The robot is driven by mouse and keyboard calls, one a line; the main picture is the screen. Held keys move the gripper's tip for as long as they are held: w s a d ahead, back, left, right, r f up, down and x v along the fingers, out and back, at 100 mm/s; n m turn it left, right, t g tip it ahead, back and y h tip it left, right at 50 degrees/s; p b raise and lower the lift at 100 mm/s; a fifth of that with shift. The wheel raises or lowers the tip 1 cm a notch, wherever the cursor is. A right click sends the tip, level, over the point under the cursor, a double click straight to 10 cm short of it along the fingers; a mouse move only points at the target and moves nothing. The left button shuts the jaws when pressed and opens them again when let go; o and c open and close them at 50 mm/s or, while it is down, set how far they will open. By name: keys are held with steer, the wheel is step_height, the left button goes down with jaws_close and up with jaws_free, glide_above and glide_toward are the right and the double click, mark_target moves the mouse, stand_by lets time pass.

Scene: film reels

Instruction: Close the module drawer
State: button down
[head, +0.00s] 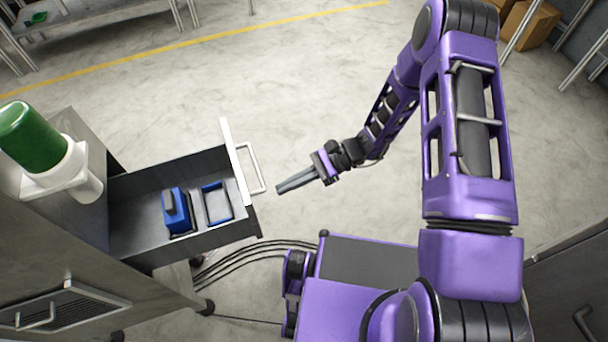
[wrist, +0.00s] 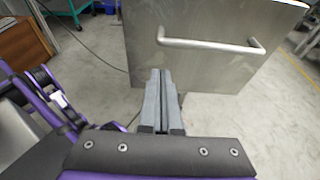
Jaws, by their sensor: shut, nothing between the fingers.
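The module drawer (head: 130,214) is pulled out from the grey metal cabinet (head: 85,262) at the left of the head view. A blue module (head: 176,208) and a blue-edged frame (head: 216,203) lie inside it. The drawer's front panel (head: 238,165) carries a bar handle (head: 253,168). In the wrist view the front panel (wrist: 200,75) and handle (wrist: 212,46) fill the upper middle. My gripper (head: 279,191) is shut and empty, just right of the handle and apart from it in the head view. Its fingers (wrist: 160,75) point toward the panel, below the handle, in the wrist view.
A green-and-white container (head: 35,140) stands on the cabinet top. Black cables (head: 235,258) run along the floor between cabinet and my base. A shelf (head: 90,15) stands at the far left and cardboard boxes (head: 530,22) at the far right. The floor beyond the drawer is clear.

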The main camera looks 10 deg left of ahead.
steer(key=x, duration=0.3)
steer(key=r+x, duration=0.1)
steer(key=x, duration=0.1)
steer(key=shift+s+a+f, duration=0.1)
steer(key=shift+s+a, duration=0.15)
steer(key=shift+a, duration=0.15)
steer(key=shift+a, duration=0.1)
